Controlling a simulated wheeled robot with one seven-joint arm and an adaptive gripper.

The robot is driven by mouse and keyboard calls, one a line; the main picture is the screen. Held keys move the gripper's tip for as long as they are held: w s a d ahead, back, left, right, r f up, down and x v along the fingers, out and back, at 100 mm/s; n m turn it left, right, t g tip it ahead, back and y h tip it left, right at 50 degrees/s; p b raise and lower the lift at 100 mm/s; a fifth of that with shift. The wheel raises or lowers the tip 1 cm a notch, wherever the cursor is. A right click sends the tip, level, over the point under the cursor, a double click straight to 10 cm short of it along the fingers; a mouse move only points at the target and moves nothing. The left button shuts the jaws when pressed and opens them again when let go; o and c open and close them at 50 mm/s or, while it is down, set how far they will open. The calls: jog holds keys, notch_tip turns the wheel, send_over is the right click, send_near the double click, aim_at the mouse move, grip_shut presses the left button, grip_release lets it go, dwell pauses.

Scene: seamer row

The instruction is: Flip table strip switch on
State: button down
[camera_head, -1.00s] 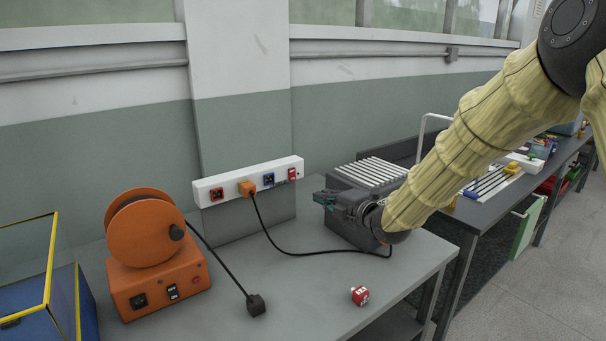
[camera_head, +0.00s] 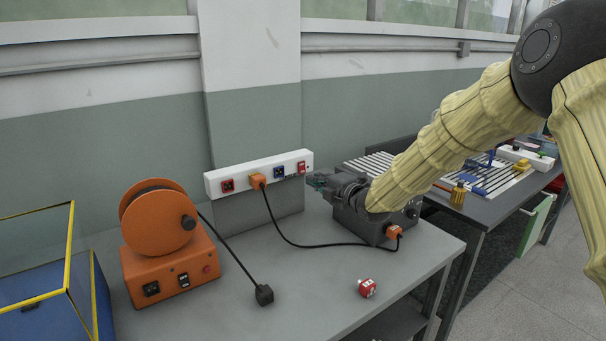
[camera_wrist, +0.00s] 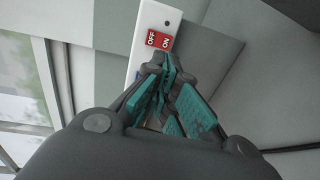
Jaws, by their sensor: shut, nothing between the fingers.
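The white table strip (camera_head: 215,186) is mounted upright at the back of the table, with a red socket, an orange plug in it, a blue socket and a red rocker switch (camera_head: 302,167) at its right end.
An orange reel machine (camera_head: 165,255) stands at left with a loose black plug (camera_head: 264,294). A black cord runs from the strip's orange plug to a dark box (camera_head: 372,228) under my arm. A small red block (camera_head: 367,288) lies near the table's front edge.

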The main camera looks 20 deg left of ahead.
aim_at(300, 173)
jog(key=x, duration=0.5)
jog(key=shift+w+f+p, duration=0.25)
jog(key=shift+w+p, duration=0.1)
jog(key=shift+w+a+r, duration=0.1)
jog(key=shift+w+a, duration=0.1)
jog(key=shift+a, duration=0.4)
jog(key=shift+w+a, duration=0.15)
jog(key=shift+w, duration=0.15)
jog(key=shift+f, duration=0.25)
jog(key=shift+w+f+b, duration=0.1)
jog(key=shift+b, duration=0.35)
